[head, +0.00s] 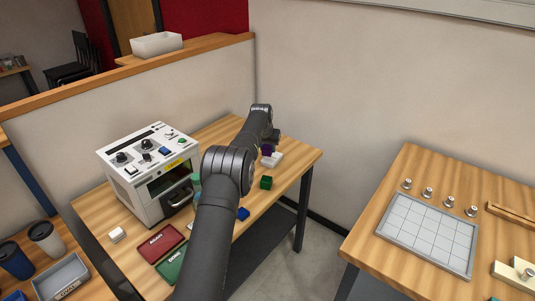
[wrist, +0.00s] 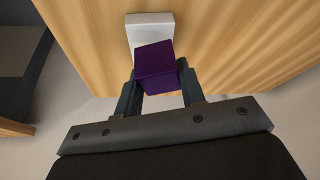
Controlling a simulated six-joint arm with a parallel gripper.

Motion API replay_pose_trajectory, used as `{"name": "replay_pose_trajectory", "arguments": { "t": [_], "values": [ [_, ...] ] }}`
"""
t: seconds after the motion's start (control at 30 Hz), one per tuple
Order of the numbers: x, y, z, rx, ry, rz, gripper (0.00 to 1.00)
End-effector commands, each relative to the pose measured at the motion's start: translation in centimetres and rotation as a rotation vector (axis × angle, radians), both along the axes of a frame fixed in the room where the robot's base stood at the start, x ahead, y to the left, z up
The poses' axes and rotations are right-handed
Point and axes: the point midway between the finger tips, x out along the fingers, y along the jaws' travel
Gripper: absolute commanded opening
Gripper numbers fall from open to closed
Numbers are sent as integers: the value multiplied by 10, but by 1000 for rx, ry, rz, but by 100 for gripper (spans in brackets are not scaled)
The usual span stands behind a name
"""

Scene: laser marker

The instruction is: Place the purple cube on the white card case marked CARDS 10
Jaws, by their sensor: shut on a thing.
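The purple cube (wrist: 156,68) is between the two fingers of my gripper (wrist: 158,74), which is shut on it. In the wrist view the cube overlaps the near end of a white block-shaped case (wrist: 149,27); its marking cannot be read. In the head view the purple cube (head: 266,150) shows beside my gripper (head: 272,142), just behind the white case (head: 273,160). I cannot tell whether the cube touches the case or is held just above it.
A green cube (head: 266,182) and a blue block (head: 243,214) are on the same wooden table. A white machine (head: 150,170) stands at its left, with a red case (head: 161,244) and a green case (head: 171,266) in front. The table edge is close to the white case.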

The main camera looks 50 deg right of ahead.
Motion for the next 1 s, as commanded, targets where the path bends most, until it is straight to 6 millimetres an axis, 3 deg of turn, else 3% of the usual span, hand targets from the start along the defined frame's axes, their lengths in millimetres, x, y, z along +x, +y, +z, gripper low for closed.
{"name": "replay_pose_trajectory", "arguments": {
  "t": [0.2,0.57,0.6,0.7,1.0],
  "values": [
    [-1,0,-30,2,1,0,9],
    [-1,0,-34,1,0,0,9],
    [-1,0,-34,2,1,0,42],
    [-1,0,-34,2,1,0,58],
    [-1,0,-32,1,0,0,58]
  ]
}}
